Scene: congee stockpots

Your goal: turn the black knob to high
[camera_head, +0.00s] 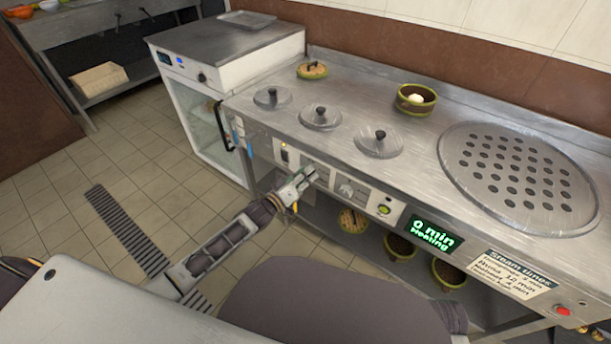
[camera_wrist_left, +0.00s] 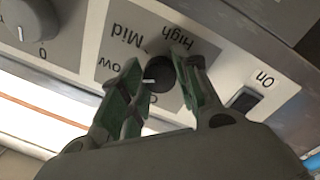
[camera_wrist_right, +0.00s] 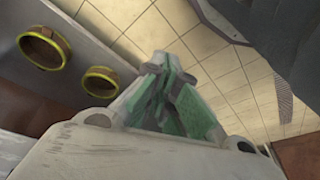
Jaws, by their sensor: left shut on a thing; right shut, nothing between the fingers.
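The black knob (camera_wrist_left: 160,72) sits on a light panel marked High, Mid, a partly covered Low, and 0, with the letters upside down in the left wrist view. Its white mark points left, toward the partly covered Low label. My left gripper (camera_head: 306,174) is at the stove's front panel; in the left wrist view its green-padded fingers (camera_wrist_left: 162,80) are shut on the knob, one on each side. In the head view the gripper hides the knob. My right gripper (camera_wrist_right: 165,65) is shut and empty, seen only in the right wrist view.
A grey knob (camera_wrist_left: 28,18) stands left of the black one, and a dark switch (camera_wrist_left: 243,99) marked on is at its right. The steel stove top (camera_head: 400,155) carries several lids and a green bowl (camera_head: 416,98). A display (camera_head: 434,235) reads 0 min Heating.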

